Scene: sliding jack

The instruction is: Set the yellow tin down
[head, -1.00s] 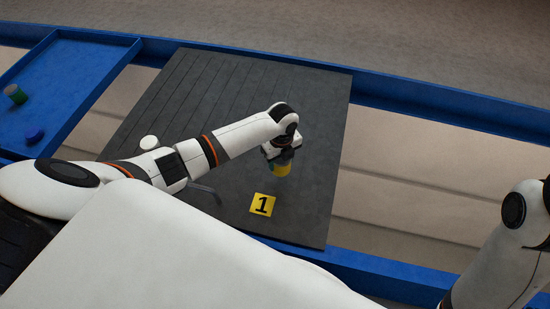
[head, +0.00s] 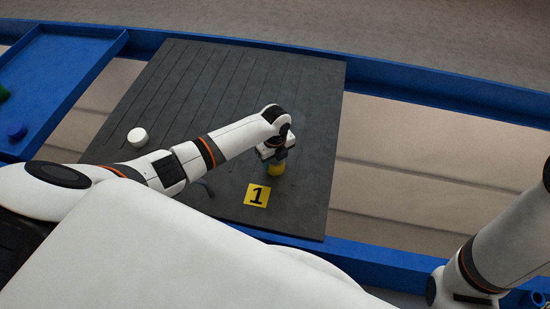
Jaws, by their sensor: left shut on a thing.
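The yellow tin (head: 275,171) is at the lower end of my left gripper (head: 273,157), over the right part of the dark grey board. My left gripper is shut on it and covers its upper part. I cannot tell whether the tin's base touches the board. My right arm shows at the lower right, but its gripper is out of view.
A yellow plate marked "1" (head: 257,195) lies on the dark board (head: 315,120) just below the tin. A white round thing (head: 137,137) stands on the board's left part. A blue tray (head: 65,65) at the left holds a blue round thing (head: 16,131) and a green thing (head: 3,92).

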